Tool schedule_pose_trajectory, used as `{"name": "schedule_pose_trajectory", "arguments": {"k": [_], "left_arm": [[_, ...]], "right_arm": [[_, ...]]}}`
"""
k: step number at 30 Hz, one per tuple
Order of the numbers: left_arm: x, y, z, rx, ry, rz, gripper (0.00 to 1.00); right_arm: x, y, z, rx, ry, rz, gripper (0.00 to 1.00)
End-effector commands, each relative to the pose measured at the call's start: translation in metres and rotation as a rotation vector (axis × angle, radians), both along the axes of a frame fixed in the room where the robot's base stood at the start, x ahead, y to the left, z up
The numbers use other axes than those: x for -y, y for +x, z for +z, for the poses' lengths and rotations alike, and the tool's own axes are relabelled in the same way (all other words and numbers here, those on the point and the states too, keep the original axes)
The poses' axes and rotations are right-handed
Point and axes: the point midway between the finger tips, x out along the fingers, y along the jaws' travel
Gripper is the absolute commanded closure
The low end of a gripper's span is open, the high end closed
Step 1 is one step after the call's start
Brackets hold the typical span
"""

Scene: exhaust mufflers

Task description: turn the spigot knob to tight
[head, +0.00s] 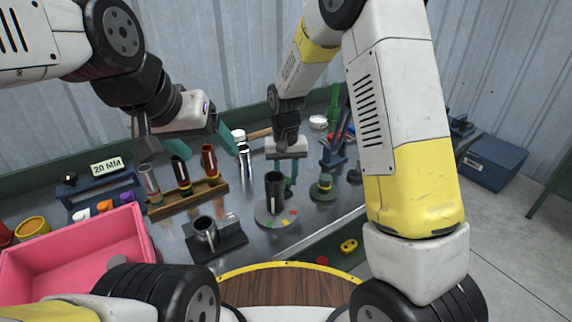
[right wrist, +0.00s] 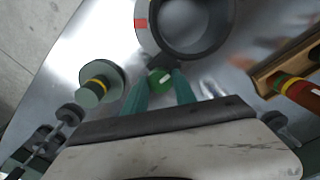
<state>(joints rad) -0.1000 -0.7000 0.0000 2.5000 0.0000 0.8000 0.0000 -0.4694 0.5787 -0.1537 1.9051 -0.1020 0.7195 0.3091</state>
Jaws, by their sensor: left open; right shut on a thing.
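A dark upright cylinder (head: 274,190) stands on a round grey plate (head: 265,219) with red, yellow and green marks near its rim. In the right wrist view, the cylinder (right wrist: 195,25) is seen from above, with a red mark beside it. My right gripper (head: 291,178) is behind and beside the cylinder. Its teal fingers (right wrist: 160,85) are shut on a small dark piece (right wrist: 161,62) at the cylinder's side, which looks like the spigot knob. A green patch shows between the fingers. The knob's angle cannot be told. My left gripper (head: 200,150) is open and empty above the tube rack.
A wooden rack (head: 188,198) holds several tubes. A dark block with a metal cup (head: 204,231) stands in front. A pink bin (head: 85,255) is at left, with a blue holder labelled 20 MM behind. A green round stand (head: 323,189) is close on the right.

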Motion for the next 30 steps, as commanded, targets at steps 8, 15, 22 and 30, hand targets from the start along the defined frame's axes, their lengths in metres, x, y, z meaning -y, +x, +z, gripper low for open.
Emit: {"name": "schedule_pose_trajectory", "arguments": {"k": [8, 15, 22, 30], "left_arm": [[0.0, 0.0, 0.0, 0.0, 0.0, 0.0, 0.26], [0.0, 0.0, 0.0, 0.0, 0.0, 0.0, 0.26], [0.0, 0.0, 0.0, 0.0, 0.0, 0.0, 0.26], [0.0, 0.0, 0.0, 0.0, 0.0, 0.0, 0.26]], "right_arm": [[0.0, 0.001, 0.001, 0.004, 0.001, -0.008, 1.0], [0.0, 0.001, 0.001, 0.003, 0.001, -0.007, 0.46], [0.0, 0.0, 0.0, 0.001, 0.001, -0.006, 0.46], [-0.001, 0.002, 0.021, 0.005, 0.003, -0.006, 0.46]]}}
